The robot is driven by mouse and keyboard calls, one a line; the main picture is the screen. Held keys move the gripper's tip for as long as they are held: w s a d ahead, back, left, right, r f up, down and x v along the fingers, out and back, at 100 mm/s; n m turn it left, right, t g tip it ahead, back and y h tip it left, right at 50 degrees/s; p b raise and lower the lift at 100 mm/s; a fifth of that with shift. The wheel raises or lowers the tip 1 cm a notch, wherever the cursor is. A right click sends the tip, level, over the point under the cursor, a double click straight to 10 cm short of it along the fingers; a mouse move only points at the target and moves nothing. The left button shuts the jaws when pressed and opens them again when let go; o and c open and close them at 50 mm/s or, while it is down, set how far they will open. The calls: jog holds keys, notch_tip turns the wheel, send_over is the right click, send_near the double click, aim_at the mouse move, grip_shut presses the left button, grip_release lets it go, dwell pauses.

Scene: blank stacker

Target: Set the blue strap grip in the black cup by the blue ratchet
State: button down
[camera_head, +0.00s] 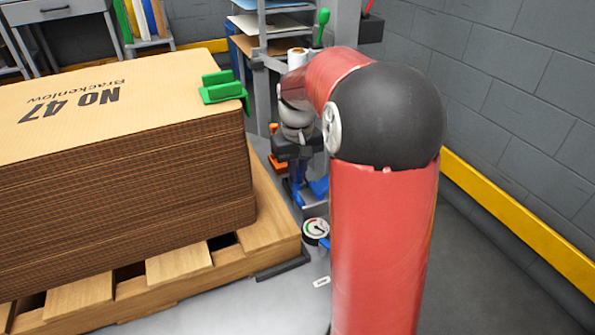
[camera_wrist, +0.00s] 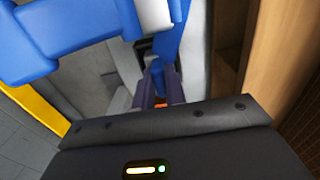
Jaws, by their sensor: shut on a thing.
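My gripper (camera_head: 297,160) points down beside the pallet's right end in the head view, partly covered by my red arm. It is shut on the blue strap grip (camera_head: 297,190), which hangs below its jaws. In the wrist view the two dark fingers (camera_wrist: 160,92) close on this blue piece (camera_wrist: 158,72). A large blue part (camera_wrist: 55,42) with a pale metal piece crosses the upper left of the wrist view; it looks like the blue ratchet, but I cannot be sure. I cannot clearly make out the black cup by it.
A round gauge (camera_head: 315,231) is near my gripper. A green handle (camera_head: 321,27) stands behind. A grey wall (camera_head: 500,90) bounds the right.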

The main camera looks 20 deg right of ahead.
aim_at(298, 170)
jog(key=c, duration=1.9)
grip_release()
jog(key=shift+f, duration=0.15)
jog(key=o, duration=0.4)
jog(key=shift+o, duration=0.2)
notch_tip(298, 170, up, 12)
jog(key=p, duration=0.2)
jog(key=shift+r+p, duration=0.2)
jog(key=shift+p, duration=0.15)
